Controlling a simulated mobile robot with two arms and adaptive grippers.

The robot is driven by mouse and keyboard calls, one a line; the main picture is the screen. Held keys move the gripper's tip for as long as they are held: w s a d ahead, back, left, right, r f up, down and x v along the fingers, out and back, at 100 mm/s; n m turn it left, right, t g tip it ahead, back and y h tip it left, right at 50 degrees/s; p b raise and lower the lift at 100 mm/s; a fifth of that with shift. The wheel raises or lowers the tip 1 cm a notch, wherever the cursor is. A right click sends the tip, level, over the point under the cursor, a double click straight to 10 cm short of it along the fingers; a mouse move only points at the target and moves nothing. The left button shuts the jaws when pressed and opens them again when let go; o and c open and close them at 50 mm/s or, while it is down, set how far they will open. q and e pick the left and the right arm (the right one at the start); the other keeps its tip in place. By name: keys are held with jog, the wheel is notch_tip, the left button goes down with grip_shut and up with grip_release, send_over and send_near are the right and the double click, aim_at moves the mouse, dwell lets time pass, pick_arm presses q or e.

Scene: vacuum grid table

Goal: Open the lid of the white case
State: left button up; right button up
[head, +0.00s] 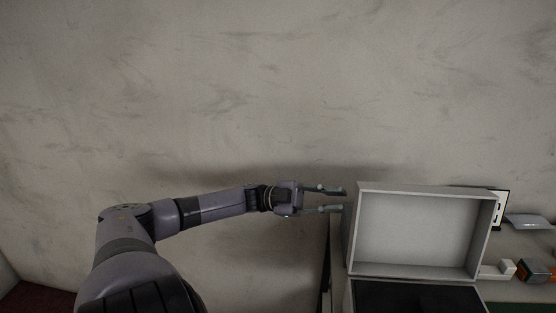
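The white case stands at the lower right of the head view. Its lid (420,234) is raised, roughly upright, with its pale inner face towards me. The dark inside of the case's base (417,297) shows below the lid and is cut off by the bottom edge of the picture. My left gripper (335,200) is open, its two fingers apart and pointing right, just left of the lid's left edge. Nothing shows between the fingers. I cannot tell whether a fingertip touches the lid. My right gripper is not in view.
Right of the case, the table (515,291) holds a small white block (508,267), an orange and dark object (535,270), a grey flat piece (528,221) and a black-framed white panel (499,207) partly behind the lid. A bare wall (250,90) rises behind.

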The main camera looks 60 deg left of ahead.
pick_arm(q)
jog(key=b+v, duration=0.1)
jog(key=v, duration=1.2)
jog(key=shift+s+f, duration=0.5)
jog(key=shift+s, duration=0.1)
jog(key=shift+r, duration=0.1)
dwell(0.4)
jog(key=shift+f, duration=0.2)
dwell(0.3)
